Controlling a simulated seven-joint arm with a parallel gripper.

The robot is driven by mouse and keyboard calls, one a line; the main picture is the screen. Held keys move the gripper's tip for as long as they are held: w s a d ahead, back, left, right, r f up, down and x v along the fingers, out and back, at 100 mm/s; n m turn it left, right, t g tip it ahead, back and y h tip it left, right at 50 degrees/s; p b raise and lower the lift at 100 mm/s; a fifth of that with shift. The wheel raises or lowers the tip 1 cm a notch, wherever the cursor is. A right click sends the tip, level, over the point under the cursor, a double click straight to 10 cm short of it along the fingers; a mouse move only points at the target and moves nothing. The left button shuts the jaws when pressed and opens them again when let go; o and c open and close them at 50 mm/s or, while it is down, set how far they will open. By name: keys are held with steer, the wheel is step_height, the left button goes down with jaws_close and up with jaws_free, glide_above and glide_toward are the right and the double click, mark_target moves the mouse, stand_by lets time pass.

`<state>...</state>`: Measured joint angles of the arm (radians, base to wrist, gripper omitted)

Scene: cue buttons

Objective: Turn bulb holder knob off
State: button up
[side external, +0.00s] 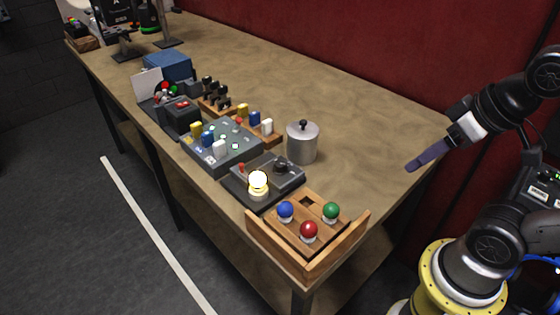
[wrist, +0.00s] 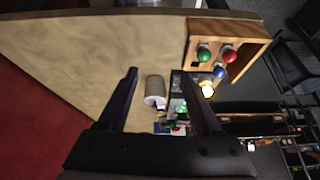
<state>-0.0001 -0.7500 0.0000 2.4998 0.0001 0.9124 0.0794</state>
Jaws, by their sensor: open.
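The bulb holder (side external: 292,179) is a dark grey box on the table, near its front end. Its round bulb (side external: 258,181) is lit; the glow also shows in the wrist view (wrist: 207,91). A black knob (side external: 281,166) sits on top of the box, with a small red-tipped lever (side external: 242,170) at its left. My gripper (side external: 410,167) is above the right side of the table, well apart from the holder. In the wrist view its two fingers (wrist: 160,74) are spread with nothing between them touching. The right finger hides part of the holder there, and I cannot make out the knob.
A wooden tray (side external: 285,258) with blue, red and green balls stands in front of the holder. A metal lidded pot (side external: 302,144) stands close behind it. A grey panel (side external: 232,163) with coloured blocks is to the left. The table's right side is bare.

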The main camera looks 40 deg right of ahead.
steer(key=w+r+m, duration=0.5)
steer(key=r+m, duration=0.1)
steer(key=r, duration=0.1)
steer(key=m+g, duration=0.5)
glide_above(280, 164)
step_height(280, 164, down, 8)
step_height(280, 164, down, 13)
steer(key=shift+r, duration=0.2)
jaws_close()
